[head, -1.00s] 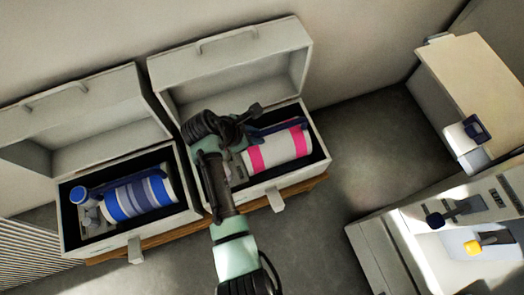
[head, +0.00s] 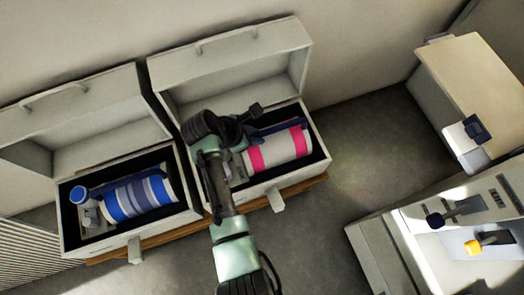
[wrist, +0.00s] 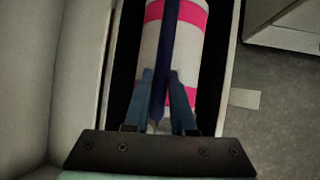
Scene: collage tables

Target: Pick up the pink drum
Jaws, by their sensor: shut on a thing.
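The pink drum (head: 285,147) is a white cylinder with pink bands and a long dark blue handle along its top. It lies on its side in the right-hand open case (head: 276,190) in the head view. In the wrist view the drum (wrist: 188,45) runs away from me, with the dark handle (wrist: 168,40) in front of it. My gripper (wrist: 164,82) has its two blue fingers on either side of this handle, shut on it. The drum still lies within the case. In the head view my arm hides the drum's left end.
The left open case (head: 128,252) holds a blue-striped drum (head: 140,197). Both cases stand on a wooden base with lids raised behind. Bare floor lies between.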

